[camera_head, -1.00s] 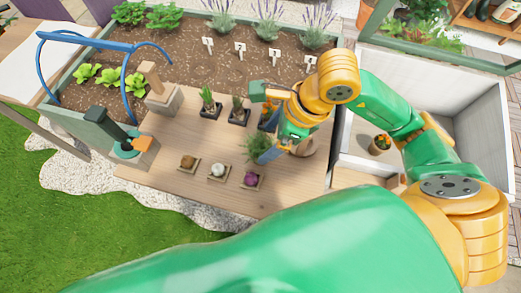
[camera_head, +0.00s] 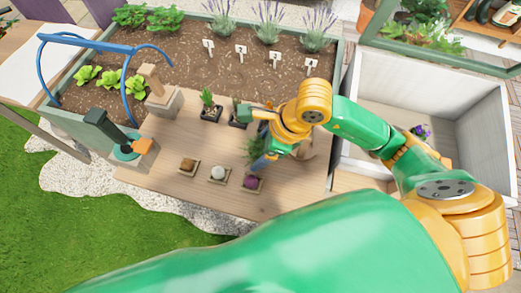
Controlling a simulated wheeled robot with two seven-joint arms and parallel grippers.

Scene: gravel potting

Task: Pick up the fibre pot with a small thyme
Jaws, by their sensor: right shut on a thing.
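A small bushy green plant, the thyme (camera_head: 253,147), shows at the left side of my right gripper (camera_head: 262,161), above the wooden table. The gripper points down and is shut on its pot. The fibre pot itself is mostly hidden behind the fingers and wrist, and I cannot tell whether it still touches the table. My left gripper is not in view.
Square holders with a brown ball (camera_head: 188,165), a white ball (camera_head: 218,173) and a purple ball (camera_head: 251,182) stand close in front. Small potted plants (camera_head: 210,107) stand behind. A white-walled crate (camera_head: 478,112) with purple flowers (camera_head: 421,131) is at right.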

